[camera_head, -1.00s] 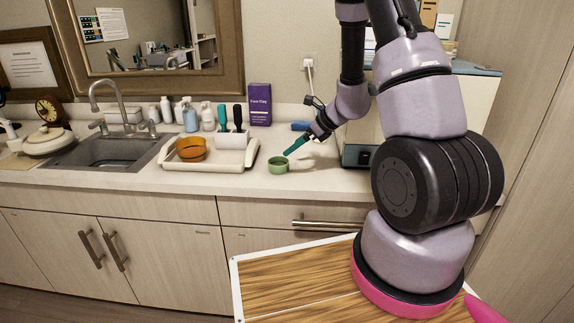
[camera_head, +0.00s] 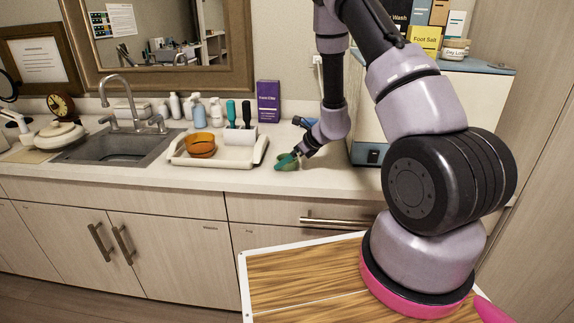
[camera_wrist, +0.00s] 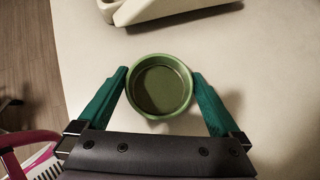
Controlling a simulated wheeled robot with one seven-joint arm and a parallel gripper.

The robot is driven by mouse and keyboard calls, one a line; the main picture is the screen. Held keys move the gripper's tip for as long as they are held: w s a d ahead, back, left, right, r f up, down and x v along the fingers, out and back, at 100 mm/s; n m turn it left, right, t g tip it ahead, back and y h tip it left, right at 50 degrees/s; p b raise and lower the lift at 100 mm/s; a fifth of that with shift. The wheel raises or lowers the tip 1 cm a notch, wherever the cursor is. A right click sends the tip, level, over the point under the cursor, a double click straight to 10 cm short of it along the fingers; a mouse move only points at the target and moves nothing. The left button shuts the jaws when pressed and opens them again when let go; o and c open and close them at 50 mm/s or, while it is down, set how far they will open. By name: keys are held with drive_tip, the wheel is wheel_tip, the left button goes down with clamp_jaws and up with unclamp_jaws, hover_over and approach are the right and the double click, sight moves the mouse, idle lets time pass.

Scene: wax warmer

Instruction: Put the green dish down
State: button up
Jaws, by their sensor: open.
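The green dish (camera_head: 283,166) is a small round bowl near the front edge of the pale counter, right of the tray. In the wrist view the dish (camera_wrist: 160,88) looks upright and empty, and it appears to rest on the counter. My gripper (camera_wrist: 161,76) is open, with one teal finger on each side of the dish. The fingertips are very close to its rim; I cannot tell whether they touch it. In the head view my gripper (camera_head: 289,159) partly covers the dish.
A cream tray (camera_head: 180,159) with an amber bowl (camera_head: 200,146) and a white holder (camera_head: 241,136) stands to the left. A purple box (camera_head: 268,102) stands behind. A white cabinet (camera_head: 365,113) stands to the right. The counter's front edge is close to the dish.

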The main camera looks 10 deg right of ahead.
drive_tip(key=c, duration=1.4)
